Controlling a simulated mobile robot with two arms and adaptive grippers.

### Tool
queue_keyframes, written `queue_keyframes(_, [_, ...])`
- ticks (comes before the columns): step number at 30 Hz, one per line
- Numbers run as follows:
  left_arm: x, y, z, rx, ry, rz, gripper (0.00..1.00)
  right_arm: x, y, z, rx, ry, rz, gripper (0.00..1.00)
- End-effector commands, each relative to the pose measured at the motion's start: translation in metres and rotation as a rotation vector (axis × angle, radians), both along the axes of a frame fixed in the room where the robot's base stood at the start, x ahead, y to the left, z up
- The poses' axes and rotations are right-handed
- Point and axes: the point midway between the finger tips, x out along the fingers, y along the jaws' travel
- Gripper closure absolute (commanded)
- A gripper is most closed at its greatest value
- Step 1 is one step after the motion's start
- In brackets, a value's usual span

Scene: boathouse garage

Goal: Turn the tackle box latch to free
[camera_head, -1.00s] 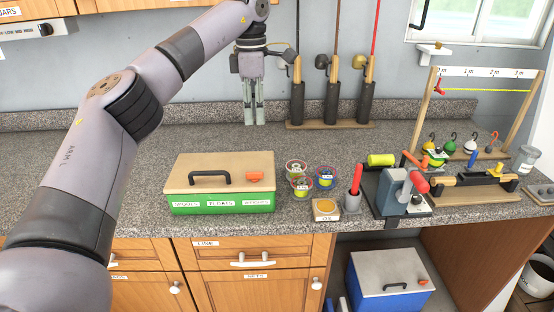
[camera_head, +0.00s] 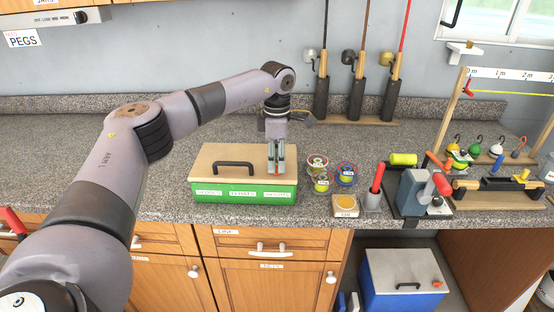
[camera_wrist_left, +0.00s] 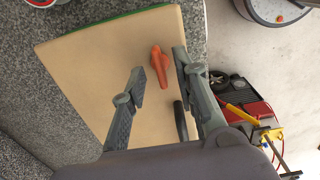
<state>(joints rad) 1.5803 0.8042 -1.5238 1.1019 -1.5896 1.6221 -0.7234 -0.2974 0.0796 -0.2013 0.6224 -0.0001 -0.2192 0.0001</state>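The green tackle box (camera_head: 243,193) with a tan lid (camera_head: 222,158) stands shut on the counter. A black handle (camera_head: 233,165) is on its lid. In the left wrist view the orange latch (camera_wrist_left: 160,66) lies on the lid, between the fingertips as seen from there. The fingers are apart and the left gripper (camera_wrist_left: 158,72) is open. I cannot tell whether a finger touches the latch. My right gripper is not in view.
Small round tubs (camera_head: 322,182) stand close to the box's right. A wooden block with a yellow disc (camera_head: 345,204), a red-handled tool (camera_head: 377,178) and a grey vise-like device (camera_head: 414,190) stand farther right. The counter left of the box is clear.

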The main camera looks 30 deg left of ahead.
Motion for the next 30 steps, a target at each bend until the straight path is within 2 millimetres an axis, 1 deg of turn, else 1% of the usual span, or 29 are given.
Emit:
queue_keyframes(4, [-0.0002, 0.0002, -0.0081, 0.000, 0.000, 0.000, 0.72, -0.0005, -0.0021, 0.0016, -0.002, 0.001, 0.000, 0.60])
queue_keyframes(12, [-0.0001, 0.0002, -0.0094, 0.000, 0.000, 0.000, 0.72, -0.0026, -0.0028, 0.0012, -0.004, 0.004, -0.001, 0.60])
queue_keyframes(24, [-0.0001, 0.0001, -0.0089, -0.001, -0.001, 0.000, 0.99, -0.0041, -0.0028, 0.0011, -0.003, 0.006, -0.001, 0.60])
queue_keyframes(30, [-0.0001, 0.0001, -0.0088, -0.001, -0.001, 0.000, 1.00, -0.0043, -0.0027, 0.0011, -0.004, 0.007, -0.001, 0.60])
